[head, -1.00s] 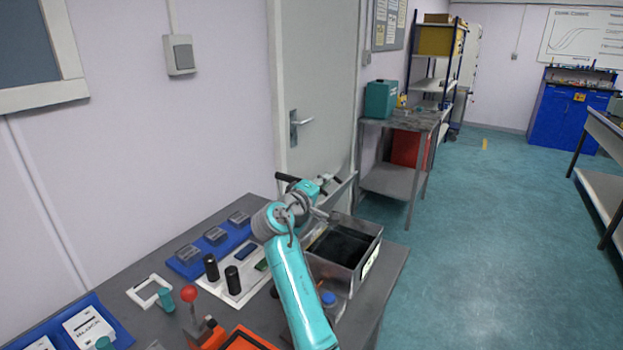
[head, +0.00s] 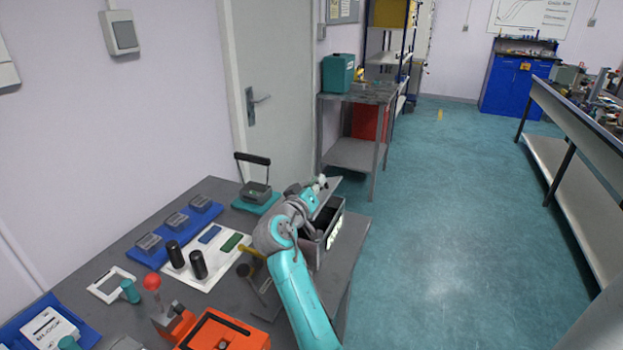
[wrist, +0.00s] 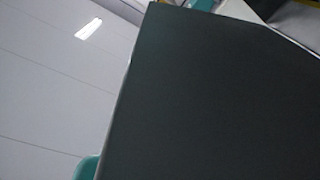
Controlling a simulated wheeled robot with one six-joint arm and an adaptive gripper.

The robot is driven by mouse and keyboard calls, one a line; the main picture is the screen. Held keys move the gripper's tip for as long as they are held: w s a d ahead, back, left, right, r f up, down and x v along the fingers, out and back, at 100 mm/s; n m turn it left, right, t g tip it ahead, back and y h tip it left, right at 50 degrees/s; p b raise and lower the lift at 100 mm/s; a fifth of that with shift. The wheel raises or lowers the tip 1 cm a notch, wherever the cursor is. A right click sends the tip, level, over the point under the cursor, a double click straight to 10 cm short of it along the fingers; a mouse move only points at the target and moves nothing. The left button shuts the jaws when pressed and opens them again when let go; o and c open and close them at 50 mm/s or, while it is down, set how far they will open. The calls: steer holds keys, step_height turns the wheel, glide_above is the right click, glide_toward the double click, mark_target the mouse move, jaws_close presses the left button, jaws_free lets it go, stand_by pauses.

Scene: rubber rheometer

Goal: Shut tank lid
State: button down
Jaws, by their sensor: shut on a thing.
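The tank (head: 331,238) is an open grey metal box with a dark inside, at the right end of the table in the head view. Its lid (head: 325,194) is a thin grey plate standing tilted over the tank's opening, not flat on the rim. My gripper (head: 319,184) is at the lid's upper edge and shut on it; the fingertips are small and partly hidden by my arm. In the wrist view a dark flat panel, apparently the lid (wrist: 215,100), fills most of the picture. My arm hides the tank's near left side.
A white board (head: 205,275) with black cylinders, a blue tray (head: 150,257), a red knob (head: 152,282) and an orange box (head: 222,332) lie left. Floor is free to the right.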

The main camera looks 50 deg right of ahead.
steer(key=shift+f, duration=0.15)
stand_by(0.3)
steer(key=c, duration=1.2)
jaws_free()
steer(key=shift+s, duration=0.1)
steer(key=v, duration=1.2)
